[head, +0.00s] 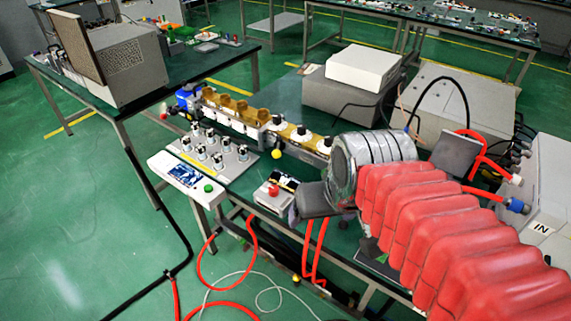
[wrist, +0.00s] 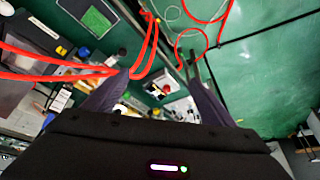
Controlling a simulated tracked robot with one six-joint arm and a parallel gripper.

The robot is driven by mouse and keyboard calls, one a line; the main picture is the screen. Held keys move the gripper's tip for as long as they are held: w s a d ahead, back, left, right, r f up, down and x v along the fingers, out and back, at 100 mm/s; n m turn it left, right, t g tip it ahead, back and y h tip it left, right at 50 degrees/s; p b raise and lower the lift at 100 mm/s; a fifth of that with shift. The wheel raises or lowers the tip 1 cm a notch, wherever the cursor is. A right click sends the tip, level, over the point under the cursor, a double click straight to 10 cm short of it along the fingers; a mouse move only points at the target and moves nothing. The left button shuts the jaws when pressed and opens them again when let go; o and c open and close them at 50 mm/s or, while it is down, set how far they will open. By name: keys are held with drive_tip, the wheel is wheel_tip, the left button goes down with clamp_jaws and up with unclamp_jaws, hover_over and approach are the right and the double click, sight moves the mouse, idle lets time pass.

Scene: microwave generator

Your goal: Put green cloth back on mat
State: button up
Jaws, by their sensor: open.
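A green rectangular piece, which looks like the green cloth (wrist: 98,19), lies on a dark mat with a pale edge (wrist: 72,8) at the top left of the wrist view. In the head view only a small part of this area shows beneath my red arm, so the cloth is mostly hidden there. My gripper (wrist: 160,78) is open and empty, its two dark fingers spread apart over the bench. The cloth and mat are beyond the left finger, not between the fingers. In the head view the gripper is partly hidden by my arm.
Red hoses (head: 312,255) hang at the bench's front edge, and red cables cross the wrist view near the left finger. A box with a red button (head: 275,192), a knob panel (head: 215,148) and waveguide parts (head: 238,108) crowd the bench. The green floor at left is mostly clear.

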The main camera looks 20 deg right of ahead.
drive_tip(key=a, duration=0.1)
drive_tip(key=s+a+r+n, duration=0.1)
drive_tip(key=shift+s+a+r+t, duration=0.1)
drive_tip(key=shift+s+a+t, duration=0.1)
drive_tip(key=shift+a+t, duration=0.2)
drive_tip(key=shift+c, duration=0.7)
